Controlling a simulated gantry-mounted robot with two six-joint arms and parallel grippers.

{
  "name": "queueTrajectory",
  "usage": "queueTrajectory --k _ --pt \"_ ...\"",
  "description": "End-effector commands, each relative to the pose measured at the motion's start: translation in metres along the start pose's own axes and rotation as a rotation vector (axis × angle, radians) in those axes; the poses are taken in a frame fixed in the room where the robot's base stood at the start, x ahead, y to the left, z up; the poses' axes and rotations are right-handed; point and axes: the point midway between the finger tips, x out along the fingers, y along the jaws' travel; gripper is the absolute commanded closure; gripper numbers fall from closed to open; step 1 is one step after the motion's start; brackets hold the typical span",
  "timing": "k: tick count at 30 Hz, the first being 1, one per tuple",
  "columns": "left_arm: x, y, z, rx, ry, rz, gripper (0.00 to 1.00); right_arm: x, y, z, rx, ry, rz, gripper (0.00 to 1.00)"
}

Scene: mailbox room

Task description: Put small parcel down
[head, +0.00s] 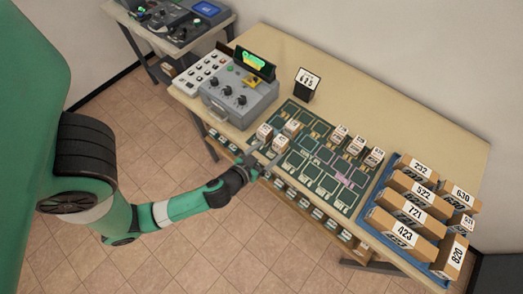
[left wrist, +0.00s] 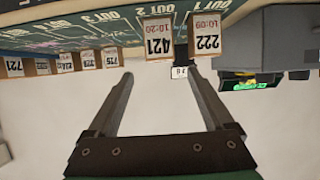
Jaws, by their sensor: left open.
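My left gripper (head: 262,160) is open at the front edge of the green sorting mat (head: 296,160), with nothing between its fingers. Small boxed parcels stand on the mat near the gripper: one labelled 222 (head: 264,133) and one labelled 421 (head: 291,128). In the left wrist view the open fingers (left wrist: 160,76) point toward parcel 421 (left wrist: 157,38), with parcel 222 (left wrist: 205,33) beside it to the right. Both parcels look apart from the fingers. Which one the task means cannot be told. My right gripper is not in view.
A grey console (head: 240,97) with a lit green display stands left of the mat. A small number sign (head: 307,82) stands behind it. Several other small parcels (head: 356,145) stand at the mat's right. A blue tray (head: 382,181) holds several larger boxes.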

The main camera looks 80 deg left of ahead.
Motion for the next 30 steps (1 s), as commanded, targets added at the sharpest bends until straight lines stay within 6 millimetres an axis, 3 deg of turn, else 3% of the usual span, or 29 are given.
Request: queueTrajectory --k 3,7,22,23,26,29,30 --pt "-0.022 0.002 0.002 0.004 -0.002 0.006 0.14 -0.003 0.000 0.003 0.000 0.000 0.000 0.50" --pt "-0.034 0.001 0.001 0.001 0.000 0.002 0.14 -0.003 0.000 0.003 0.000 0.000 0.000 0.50" --pt "-0.034 0.005 -0.008 -0.010 0.013 0.008 0.14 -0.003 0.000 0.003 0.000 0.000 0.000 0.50" --pt "-0.031 0.011 -0.014 -0.019 0.022 0.018 0.14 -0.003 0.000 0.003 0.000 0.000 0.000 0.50" --pt "-0.016 0.046 -0.058 -0.066 0.086 0.081 0.14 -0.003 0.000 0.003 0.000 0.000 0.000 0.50" --pt "-0.005 0.101 -0.141 -0.131 0.202 0.196 0.14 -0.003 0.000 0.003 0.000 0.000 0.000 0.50" --pt "-0.007 0.124 -0.182 -0.154 0.262 0.254 0.14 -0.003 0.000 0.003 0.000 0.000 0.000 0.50"
